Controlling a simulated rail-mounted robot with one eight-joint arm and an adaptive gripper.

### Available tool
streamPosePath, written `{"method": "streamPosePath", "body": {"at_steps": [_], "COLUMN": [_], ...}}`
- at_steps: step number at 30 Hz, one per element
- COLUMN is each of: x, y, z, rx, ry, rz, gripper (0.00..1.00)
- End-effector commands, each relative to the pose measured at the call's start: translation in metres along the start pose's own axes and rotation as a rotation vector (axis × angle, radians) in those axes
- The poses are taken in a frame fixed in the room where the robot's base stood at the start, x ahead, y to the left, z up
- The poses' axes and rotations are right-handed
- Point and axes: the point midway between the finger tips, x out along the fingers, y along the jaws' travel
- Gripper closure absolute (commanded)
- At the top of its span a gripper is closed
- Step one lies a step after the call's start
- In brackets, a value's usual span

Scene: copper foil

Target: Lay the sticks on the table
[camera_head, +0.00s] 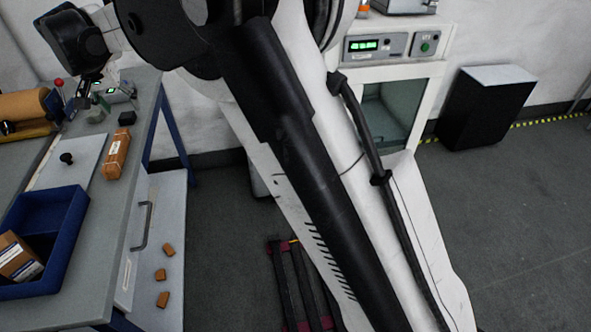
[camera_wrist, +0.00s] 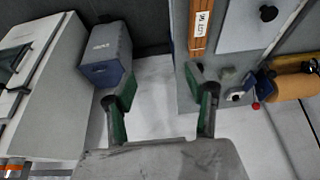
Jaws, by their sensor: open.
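An orange-brown bundle of sticks (camera_head: 116,154) with a pale label lies on the grey table (camera_head: 112,235), beside a white plate. The bundle also shows at the top of the wrist view (camera_wrist: 203,25), cut off by the picture's edge. My gripper (camera_wrist: 160,95) is open, with two green-padded fingers apart and nothing between them. In the wrist view the sticks are above and to the right of the gap, apart from the fingers. In the head view my wrist is at the upper left, over the table's far end; the fingertips are hard to make out there.
A blue tray (camera_head: 77,215) holding a cardboard box (camera_head: 18,258) stands at the table's near left. A white plate with a black knob (camera_head: 66,158), a small black block (camera_head: 127,118) and a brown roll (camera_head: 22,105) are also there. Several brown pieces (camera_head: 160,274) lie lower down.

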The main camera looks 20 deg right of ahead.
Motion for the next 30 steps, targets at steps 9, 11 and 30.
{"method": "streamPosePath", "body": {"at_steps": [9,11,30], "x": [-0.073,-0.084,-0.159], "y": [0.126,0.148,0.343], "z": [0.014,0.022,0.167], "rx": [-0.014,-0.017,-0.048], "ry": [0.026,0.031,0.12], "rz": [-0.024,-0.027,-0.047], "gripper": [0.5,0.5,0.5]}}
